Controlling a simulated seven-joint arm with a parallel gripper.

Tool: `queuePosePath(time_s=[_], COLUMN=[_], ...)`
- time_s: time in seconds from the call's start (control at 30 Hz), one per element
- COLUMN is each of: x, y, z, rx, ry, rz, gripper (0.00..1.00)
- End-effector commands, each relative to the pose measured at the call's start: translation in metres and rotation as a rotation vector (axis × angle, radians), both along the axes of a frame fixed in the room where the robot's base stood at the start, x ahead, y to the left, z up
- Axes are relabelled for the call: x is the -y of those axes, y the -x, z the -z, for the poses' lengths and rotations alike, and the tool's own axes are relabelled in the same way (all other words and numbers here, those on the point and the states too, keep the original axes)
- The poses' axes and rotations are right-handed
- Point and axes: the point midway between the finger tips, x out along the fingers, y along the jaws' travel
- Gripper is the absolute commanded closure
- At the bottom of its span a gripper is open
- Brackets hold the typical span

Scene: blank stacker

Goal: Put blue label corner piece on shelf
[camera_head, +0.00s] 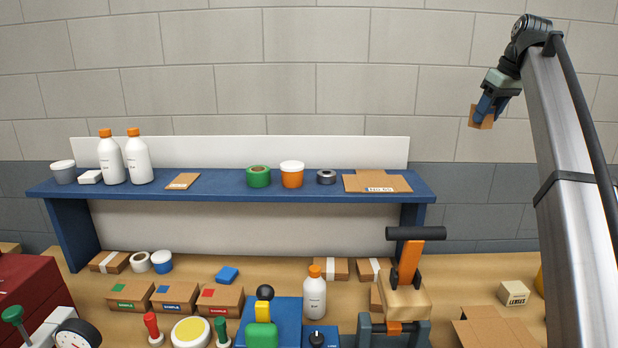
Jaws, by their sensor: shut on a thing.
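My gripper (486,111) is high at the upper right, in front of the wall. It is shut on a small brown cardboard piece (479,120), which hangs tilted between the dark blue fingers. The fingers hide part of the piece, and I cannot make out a label on it. The blue shelf (220,189) stands at the back of the bench, lower and to the left of my gripper. The held piece is well clear of the shelf, above and beyond its right end.
The shelf bears bottles (139,160), tubs, tape rolls (258,176), a small flat cardboard piece (183,181) and a larger labelled one (377,183) at the right. Bare shelf shows between the small piece and the green roll. Boxes and a black-handled clamp (412,255) crowd the bench below.

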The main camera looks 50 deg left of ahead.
Motion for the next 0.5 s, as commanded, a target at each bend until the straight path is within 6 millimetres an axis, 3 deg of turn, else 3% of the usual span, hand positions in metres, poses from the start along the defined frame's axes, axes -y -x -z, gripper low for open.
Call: queuePosePath(time_s=[0.1, 0.5], x=[-0.047, -0.186], y=[0.024, 0.119], z=[0.0, 0.0], rx=[0.0, 0.003], ry=[0.001, 0.001], rz=[-0.032, -0.126], gripper=[0.81, 0.81])
